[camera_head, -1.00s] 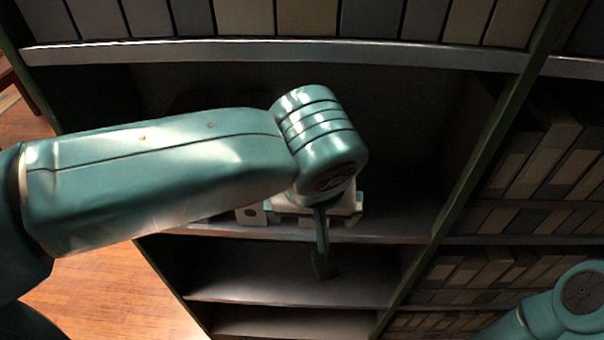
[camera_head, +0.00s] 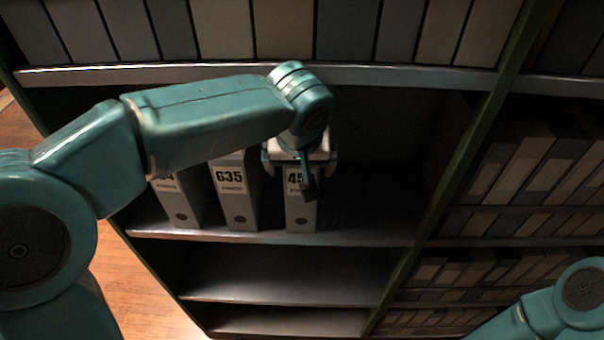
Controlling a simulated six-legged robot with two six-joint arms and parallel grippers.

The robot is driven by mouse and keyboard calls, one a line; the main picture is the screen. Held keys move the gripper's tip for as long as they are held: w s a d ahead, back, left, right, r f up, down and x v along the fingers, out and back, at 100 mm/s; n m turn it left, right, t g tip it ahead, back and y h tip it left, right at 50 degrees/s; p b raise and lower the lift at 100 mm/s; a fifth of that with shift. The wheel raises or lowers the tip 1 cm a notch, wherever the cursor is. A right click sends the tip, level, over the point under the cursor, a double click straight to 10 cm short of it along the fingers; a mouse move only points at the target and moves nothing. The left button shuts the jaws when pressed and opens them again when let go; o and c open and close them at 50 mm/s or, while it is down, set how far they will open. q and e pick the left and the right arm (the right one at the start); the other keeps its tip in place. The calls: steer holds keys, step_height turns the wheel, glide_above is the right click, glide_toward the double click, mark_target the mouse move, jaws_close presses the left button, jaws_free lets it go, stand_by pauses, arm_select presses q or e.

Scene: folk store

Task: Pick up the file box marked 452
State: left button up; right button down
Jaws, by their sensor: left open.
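A grey file box (camera_head: 301,212) stands upright on the middle shelf. Its white label shows "45"; the last digit is hidden behind a dark part of my left gripper. My left gripper (camera_head: 300,162) is open at the upper part of this box, with one fingertip to the left and one to the right of it. I cannot tell whether the fingers touch it. A file box marked 635 (camera_head: 238,208) stands to its left. Further left is another box (camera_head: 178,204), its label partly hidden by my left arm. My right gripper is out of view.
The shelf (camera_head: 370,237) is clear to the right of the 45-labelled box, up to a green upright (camera_head: 447,180). A shelf edge (camera_head: 400,76) with a row of boxes runs above. The shelves below are empty. Filled shelves stand at right.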

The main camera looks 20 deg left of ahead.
arm_select(q)
steer(key=shift+w+f, duration=0.35)
steer(key=shift+f, duration=0.15)
steer(key=shift+s+r, duration=0.1)
steer(key=shift+s, duration=0.1)
steer(key=shift+c, duration=0.7)
steer(key=c, duration=0.5)
steer(key=shift+w, duration=0.15)
jaws_close()
steer(key=shift+r, duration=0.1)
